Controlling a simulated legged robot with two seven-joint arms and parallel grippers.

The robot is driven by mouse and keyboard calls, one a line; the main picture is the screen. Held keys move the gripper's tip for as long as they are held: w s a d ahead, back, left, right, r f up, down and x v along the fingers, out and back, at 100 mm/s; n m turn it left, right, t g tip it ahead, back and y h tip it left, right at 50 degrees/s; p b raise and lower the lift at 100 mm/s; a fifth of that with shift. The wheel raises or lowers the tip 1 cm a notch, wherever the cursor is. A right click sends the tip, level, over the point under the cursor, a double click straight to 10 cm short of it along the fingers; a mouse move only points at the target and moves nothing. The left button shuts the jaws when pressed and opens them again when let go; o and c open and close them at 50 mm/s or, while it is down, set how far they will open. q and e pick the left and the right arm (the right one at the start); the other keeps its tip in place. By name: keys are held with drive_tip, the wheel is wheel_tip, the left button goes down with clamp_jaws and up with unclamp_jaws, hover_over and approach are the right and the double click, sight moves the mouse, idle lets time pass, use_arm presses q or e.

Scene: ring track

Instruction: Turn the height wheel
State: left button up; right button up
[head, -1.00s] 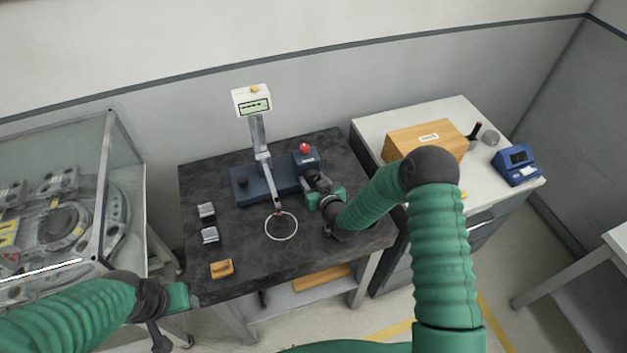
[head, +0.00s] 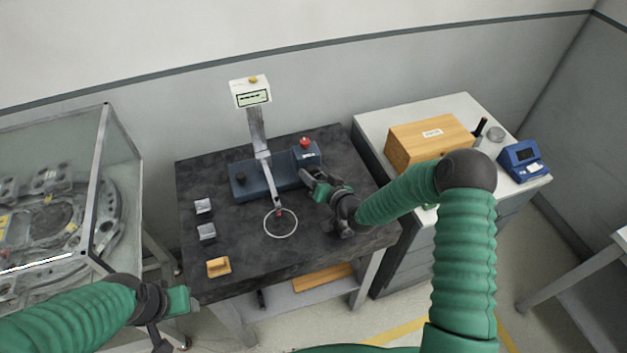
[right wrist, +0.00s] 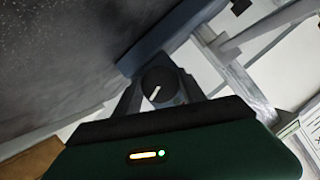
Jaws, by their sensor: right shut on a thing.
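The height wheel (right wrist: 157,87) is a dark round knob with a white pointer line, seen in the right wrist view between my gripper's fingers. My right gripper (right wrist: 160,92) is shut on it. In the head view my right gripper (head: 308,178) is at the right front of the gauge's blue base (head: 246,189) and hides the wheel there. A grey column rises from the base to a white display (head: 250,92); its digits are too small to read. My left gripper (head: 187,299) is at the lower left, away from the gauge; its jaw opening is unclear.
A white ring (head: 280,223) lies on the dark table under the gauge's arm. Small metal blocks (head: 206,232) and a tan block (head: 218,267) are on the left. A red button (head: 305,142) stands near my right gripper. A wooden box (head: 428,139) is on the white cabinet.

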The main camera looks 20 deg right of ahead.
drive_tip(key=shift+s+d+f+m+y+b, duration=0.1)
drive_tip(key=shift+m+y+b, duration=0.45)
drive_tip(key=shift+m, duration=0.25)
drive_tip(key=shift+d+f+m+y+b, duration=0.1)
drive_tip(key=shift+m+y+b, duration=0.45)
drive_tip(key=shift+m, duration=0.25)
drive_tip(key=shift+t, duration=0.3)
drive_tip(key=o, duration=1.1)
drive_tip(key=shift+o, duration=1.3)
drive_tip(key=shift+r, duration=0.1)
drive_tip(key=v, duration=1.5)
drive_tip(key=shift+s+d+b, duration=0.15)
drive_tip(key=shift+s+b, duration=0.2)
drive_tip(key=shift+s+d+r, duration=0.1)
drive_tip(key=shift+s+r, duration=0.05)
drive_tip(key=shift+s, duration=0.35)
